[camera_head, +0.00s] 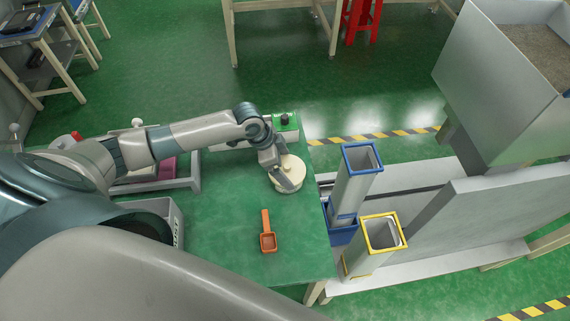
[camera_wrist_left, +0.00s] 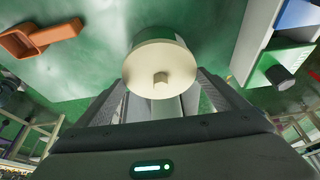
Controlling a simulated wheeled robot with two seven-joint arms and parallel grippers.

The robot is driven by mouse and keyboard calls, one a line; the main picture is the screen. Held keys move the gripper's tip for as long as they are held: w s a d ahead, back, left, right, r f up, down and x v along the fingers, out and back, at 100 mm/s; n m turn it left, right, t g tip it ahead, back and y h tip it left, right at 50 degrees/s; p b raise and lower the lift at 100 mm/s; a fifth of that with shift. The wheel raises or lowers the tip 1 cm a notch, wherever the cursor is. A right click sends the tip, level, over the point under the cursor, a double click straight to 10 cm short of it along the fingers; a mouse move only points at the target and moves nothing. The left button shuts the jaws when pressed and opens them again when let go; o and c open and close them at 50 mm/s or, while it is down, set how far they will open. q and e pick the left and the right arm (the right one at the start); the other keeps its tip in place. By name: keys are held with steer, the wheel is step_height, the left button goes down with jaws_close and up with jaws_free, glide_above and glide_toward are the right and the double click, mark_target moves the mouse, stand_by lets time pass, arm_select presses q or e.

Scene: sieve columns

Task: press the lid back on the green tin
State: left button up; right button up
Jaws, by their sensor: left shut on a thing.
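My right gripper is not in view.
An orange scoop (camera_head: 267,239) lies on the green table (camera_head: 222,245). A green box with a black knob (camera_head: 286,123) stands behind the lid. Blue-rimmed (camera_head: 345,195) and yellow-rimmed (camera_head: 358,258) columns stand beyond the table's right edge. A grey bin (camera_head: 176,222) is left.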

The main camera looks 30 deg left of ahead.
arm_select(q)
steer(key=shift+f, duration=0.25)
stand_by(0.4)
steer(key=o, duration=0.7)
steer(key=shift+o, duration=0.2)
steer(key=shift+r, duration=0.15)
steer(key=shift+r+p, duration=1.25)
steer(key=shift+p, duration=0.1)
steer(key=shift+r+p, duration=0.5)
steer(key=shift+r, duration=1.65)
